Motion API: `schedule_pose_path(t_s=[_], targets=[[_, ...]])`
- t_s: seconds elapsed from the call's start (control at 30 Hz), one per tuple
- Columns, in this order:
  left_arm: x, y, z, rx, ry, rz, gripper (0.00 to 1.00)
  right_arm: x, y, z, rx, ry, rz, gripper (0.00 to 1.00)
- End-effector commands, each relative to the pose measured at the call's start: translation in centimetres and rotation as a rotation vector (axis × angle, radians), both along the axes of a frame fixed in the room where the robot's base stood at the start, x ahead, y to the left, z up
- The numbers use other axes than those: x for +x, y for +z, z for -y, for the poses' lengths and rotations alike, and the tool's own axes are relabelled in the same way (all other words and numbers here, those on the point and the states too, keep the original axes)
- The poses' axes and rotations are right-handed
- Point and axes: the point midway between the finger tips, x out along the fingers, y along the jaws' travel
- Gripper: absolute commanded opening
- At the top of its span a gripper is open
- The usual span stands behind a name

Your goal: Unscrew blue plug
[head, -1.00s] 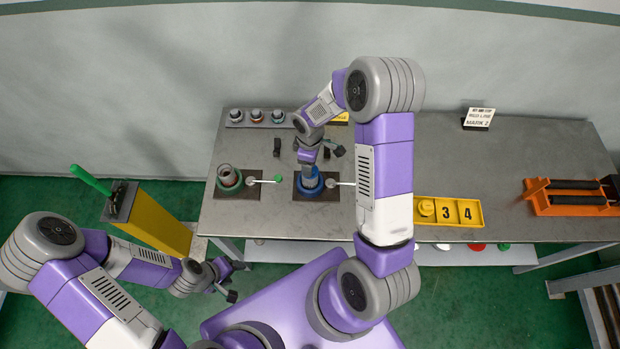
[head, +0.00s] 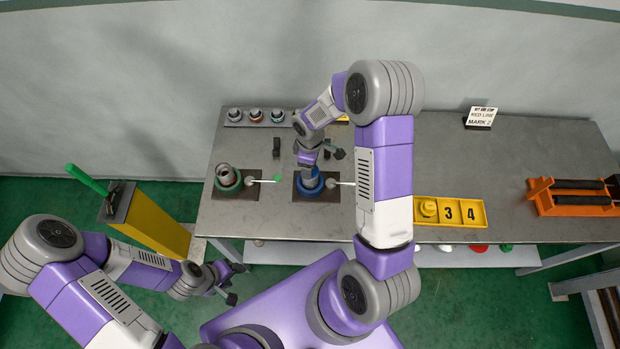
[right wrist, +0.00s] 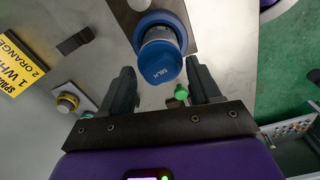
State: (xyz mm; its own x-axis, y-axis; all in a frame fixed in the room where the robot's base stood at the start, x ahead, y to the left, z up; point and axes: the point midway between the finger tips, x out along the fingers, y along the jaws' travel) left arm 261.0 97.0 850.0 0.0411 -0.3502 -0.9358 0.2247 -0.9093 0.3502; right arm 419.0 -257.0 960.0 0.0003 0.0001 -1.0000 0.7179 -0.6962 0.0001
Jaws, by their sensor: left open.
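My left gripper (head: 229,284) is open and empty, low in front of the bench's left side, away from the vises.
A green-ringed vise (head: 228,182) with a pipe stands to the left. Vise levers, one with a green knob (head: 278,178), lie between. A rack of caps (head: 256,124) is behind, a yellow numbered tray (head: 458,212) and orange stand (head: 573,199) to the right. A yellow post (head: 157,222) stands left.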

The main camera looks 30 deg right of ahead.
Motion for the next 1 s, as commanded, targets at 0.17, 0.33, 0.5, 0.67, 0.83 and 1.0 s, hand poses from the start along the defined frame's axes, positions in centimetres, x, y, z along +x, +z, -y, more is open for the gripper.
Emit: schedule_pose_path(t_s=[0.17, 0.33, 0.5, 0.67, 0.83, 1.0], targets=[[0.0, 0.0, 0.0, 0.000, 0.000, 0.000, 0.55, 0.0, 0.0, 0.0, 0.000, 0.000, 0.000, 0.36], [0.0, 0.0, 0.0, 0.000, 0.000, 0.000, 0.55, 0.0, 0.0, 0.0, 0.001, 0.000, -0.001, 0.10], [0.0, -0.4, 0.0, 0.000, 0.000, 0.000, 0.55, 0.0, -0.1, 0.0, 0.000, -0.045, 0.000, 0.04], [0.0, -1.3, 0.0, 0.000, 0.000, 0.000, 0.55, 0.0, -0.2, -0.1, -0.001, -0.204, 0.001, 0.04], [0.0, -2.1, 0.0, 0.000, 0.000, 0.000, 0.55, 0.0, -0.2, -0.1, -0.001, -0.424, 0.001, 0.04], [0.0, -2.8, 0.0, 0.000, 0.000, 0.000, 0.55, 0.0, -0.1, -0.1, -0.001, -0.705, 0.001, 0.04]])
